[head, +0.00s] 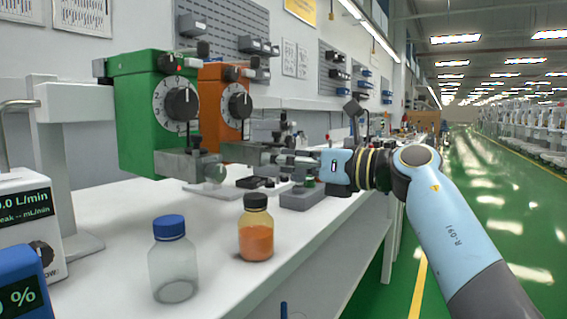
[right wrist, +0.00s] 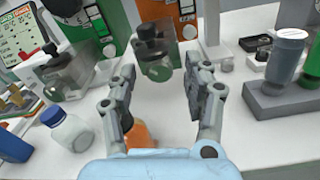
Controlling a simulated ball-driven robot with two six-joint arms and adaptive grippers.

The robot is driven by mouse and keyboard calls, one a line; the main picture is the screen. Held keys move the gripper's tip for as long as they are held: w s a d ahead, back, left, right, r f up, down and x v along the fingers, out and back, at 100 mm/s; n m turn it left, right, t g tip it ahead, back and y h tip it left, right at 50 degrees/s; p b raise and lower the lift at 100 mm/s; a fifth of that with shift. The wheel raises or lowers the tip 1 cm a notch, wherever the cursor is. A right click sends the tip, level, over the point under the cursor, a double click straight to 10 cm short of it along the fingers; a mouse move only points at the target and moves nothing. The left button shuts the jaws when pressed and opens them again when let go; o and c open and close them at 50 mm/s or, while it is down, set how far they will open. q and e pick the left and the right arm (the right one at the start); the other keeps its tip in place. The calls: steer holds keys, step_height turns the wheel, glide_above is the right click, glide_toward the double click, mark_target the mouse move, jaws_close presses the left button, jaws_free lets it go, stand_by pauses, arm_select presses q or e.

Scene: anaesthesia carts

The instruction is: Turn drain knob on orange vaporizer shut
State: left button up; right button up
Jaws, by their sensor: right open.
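The orange vaporizer (head: 211,105) hangs beside the green vaporizer, with a black numbered dial on its front. Its grey lower block (head: 246,152) sits close to the fingertips of my right gripper (head: 274,157). In the right wrist view the orange housing (right wrist: 180,12) shows at the top. There my right gripper (right wrist: 160,84) is open, its fingers apart. A blurred grey-black fitting with a clear glass part (right wrist: 156,57) lies between and beyond the fingertips. I cannot tell whether a finger touches it. The drain knob itself is not clearly distinguishable. My left gripper is not in view.
The green vaporizer (head: 138,115) stands to the left. A blue-capped clear bottle (head: 173,262) and a black-capped bottle with orange liquid (head: 256,240) stand on the white bench in front. A grey stand (head: 302,197) is below my right gripper.

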jaws_close()
steer(key=m+p, duration=0.2)
steer(key=p, duration=0.2)
steer(key=shift+m, duration=0.4)
jaws_free()
stand_by(0.3)
steer(key=v, duration=1.2)
